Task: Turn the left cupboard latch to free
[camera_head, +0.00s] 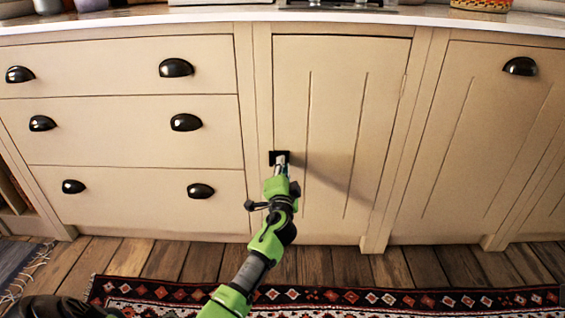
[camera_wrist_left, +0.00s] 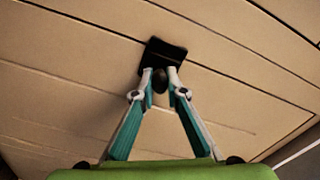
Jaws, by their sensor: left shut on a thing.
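The left cupboard latch (camera_wrist_left: 163,55) is a small black square plate with a dark rounded knob (camera_wrist_left: 160,80) at its middle. In the head view the latch plate (camera_head: 273,157) sits at the left edge of the beige cupboard door (camera_head: 330,130). My left gripper (camera_head: 282,163) reaches up to it from below and hides part of it. In the left wrist view my left gripper (camera_wrist_left: 160,78) has one finger on each side of the knob and is shut on it. The door is closed. My right gripper is out of view.
Drawers with black cup handles (camera_head: 186,122) are left of the door. Another panelled door with a cup handle (camera_head: 520,66) is at right. A white countertop (camera_head: 420,17) runs above. A patterned rug (camera_head: 400,299) lies on the wooden floor (camera_head: 395,268).

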